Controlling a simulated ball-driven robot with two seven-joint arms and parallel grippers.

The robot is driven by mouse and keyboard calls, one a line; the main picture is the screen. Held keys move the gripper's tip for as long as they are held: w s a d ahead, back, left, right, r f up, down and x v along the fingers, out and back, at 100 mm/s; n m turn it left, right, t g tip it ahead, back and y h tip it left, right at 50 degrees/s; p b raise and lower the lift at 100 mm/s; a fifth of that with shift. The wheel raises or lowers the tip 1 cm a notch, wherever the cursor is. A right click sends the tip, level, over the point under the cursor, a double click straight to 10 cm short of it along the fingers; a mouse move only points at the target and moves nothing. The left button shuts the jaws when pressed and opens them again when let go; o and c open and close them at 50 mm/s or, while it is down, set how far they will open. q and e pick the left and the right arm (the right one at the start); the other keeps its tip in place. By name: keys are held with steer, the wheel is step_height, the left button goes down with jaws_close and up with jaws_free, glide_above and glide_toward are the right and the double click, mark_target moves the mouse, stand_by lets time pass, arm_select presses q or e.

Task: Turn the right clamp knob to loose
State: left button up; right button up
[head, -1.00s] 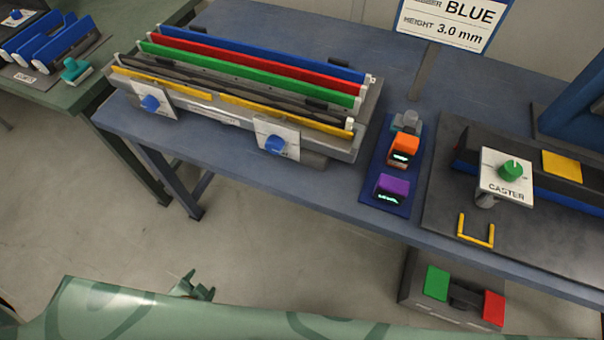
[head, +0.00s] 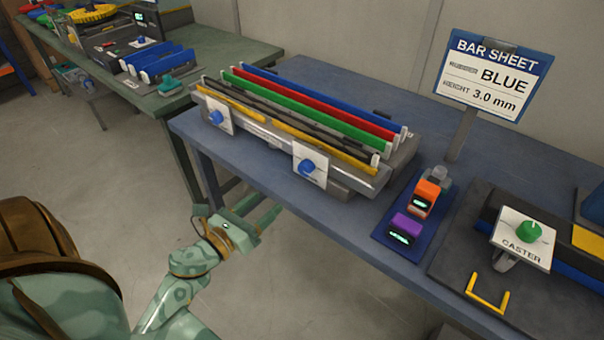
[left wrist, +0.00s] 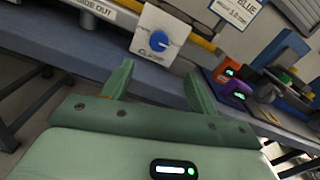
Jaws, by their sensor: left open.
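The right clamp knob (head: 309,165) is a blue knob on a white plate at the front right of the bar fixture (head: 350,186). It also shows in the left wrist view (left wrist: 158,41), above and beyond the fingers. The left clamp knob (head: 215,117) is a similar blue knob at the fixture's front left. My left gripper (head: 271,214) is open and empty, in front of the table and below the right clamp knob, apart from it. In the left wrist view its two fingers (left wrist: 160,88) stand spread. My right gripper does not show.
The blue table's front edge (head: 345,228) lies between my left gripper and the fixture. Right of the fixture are an orange device (head: 425,198), a purple device (head: 404,228) and a caster station with a green knob (head: 529,231). A bar sheet sign (head: 488,80) stands behind.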

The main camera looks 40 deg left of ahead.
mark_target(303, 170)
arm_select(q)
steer(key=w, duration=0.9)
steer(key=w+d, duration=0.1)
steer(key=w, duration=0.4)
steer(key=shift+c, duration=0.3)
steer(key=c, duration=0.9)
